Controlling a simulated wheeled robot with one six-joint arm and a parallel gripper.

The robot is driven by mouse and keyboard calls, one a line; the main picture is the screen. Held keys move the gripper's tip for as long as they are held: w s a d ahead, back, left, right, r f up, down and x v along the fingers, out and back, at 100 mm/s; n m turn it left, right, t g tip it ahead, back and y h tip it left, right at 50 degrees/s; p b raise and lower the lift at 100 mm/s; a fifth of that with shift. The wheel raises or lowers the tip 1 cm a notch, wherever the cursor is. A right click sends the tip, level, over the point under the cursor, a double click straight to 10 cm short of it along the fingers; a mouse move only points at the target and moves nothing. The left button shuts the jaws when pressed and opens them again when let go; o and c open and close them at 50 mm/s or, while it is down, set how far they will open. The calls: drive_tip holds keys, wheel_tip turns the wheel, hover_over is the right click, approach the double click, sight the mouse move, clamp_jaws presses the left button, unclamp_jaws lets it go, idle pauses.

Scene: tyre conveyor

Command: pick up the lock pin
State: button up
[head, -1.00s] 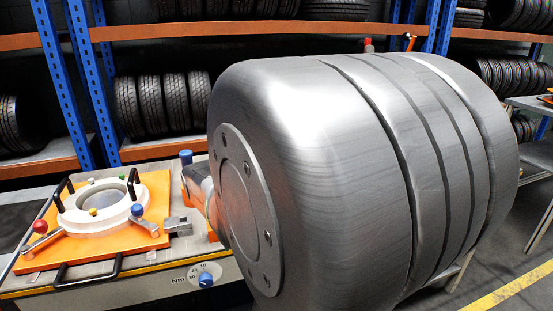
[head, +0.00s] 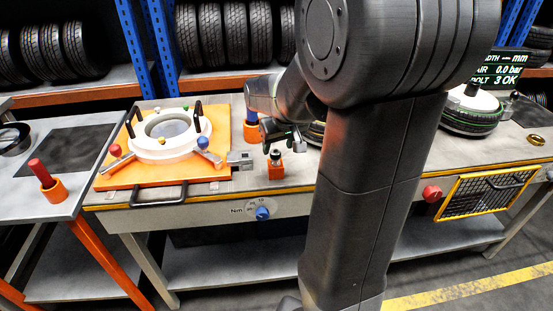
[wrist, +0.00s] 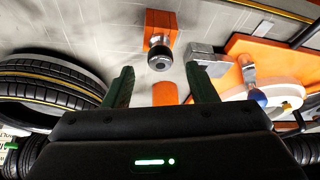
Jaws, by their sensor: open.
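A short metallic pin with a dark round end, which looks like the lock pin (head: 276,156), stands upright in a small orange block (head: 276,172) on the bench. The pin (wrist: 160,60) and its orange block (wrist: 161,27) also show in the wrist view, ahead of the fingertips and between their lines. My gripper (head: 283,140) is just above the pin in the head view, open and empty. In the wrist view my gripper (wrist: 159,72) has its two dark fingers spread, apart from the pin.
A white ring fixture (head: 165,150) on an orange plate (head: 110,178) is left of the pin, with a metal clamp block (head: 240,160) between. A blue-capped orange post (head: 251,131) stands behind. A tyre (wrist: 50,85) lies close on the wrist view's left.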

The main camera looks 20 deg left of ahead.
sight(276, 152)
drive_tip(key=shift+x, duration=2.65)
drive_tip(key=shift+c, duration=0.2)
drive_tip(key=c, duration=1.1)
